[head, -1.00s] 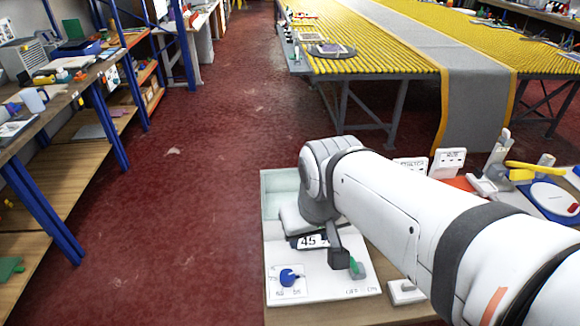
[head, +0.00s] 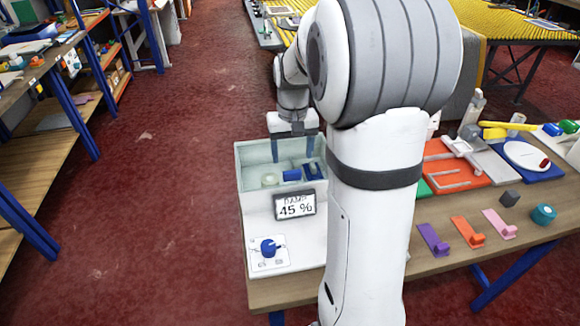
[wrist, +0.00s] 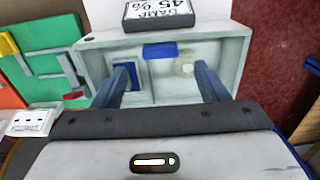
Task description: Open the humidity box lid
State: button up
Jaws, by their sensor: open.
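The humidity box (head: 240,165) is a clear-walled box at the table's left end; it also shows in the wrist view (wrist: 238,50). Its lid appears transparent, and I cannot tell its exact edges. A small blue block (head: 291,175), possibly the lid's handle, sits at the display side and shows in the wrist view (wrist: 160,50). A pale round item (head: 270,179) and a dark blue item (head: 313,171) show inside. My gripper (head: 292,152) is open and empty over the box's far part, its fingers (wrist: 163,88) spread wider than the blue block. I cannot tell whether they touch anything.
The "DAMP 45 %" display (head: 295,206) stands in front of the box, with a blue knob (head: 268,247) nearer. Purple (head: 433,240), orange (head: 468,231) and pink (head: 499,224) hooked pieces lie right. My arm hides the middle of the table. Red floor lies left.

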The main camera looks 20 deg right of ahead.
aim_at(292, 172)
notch_tip(292, 172, down, 7)
jog(key=shift+r, duration=0.2)
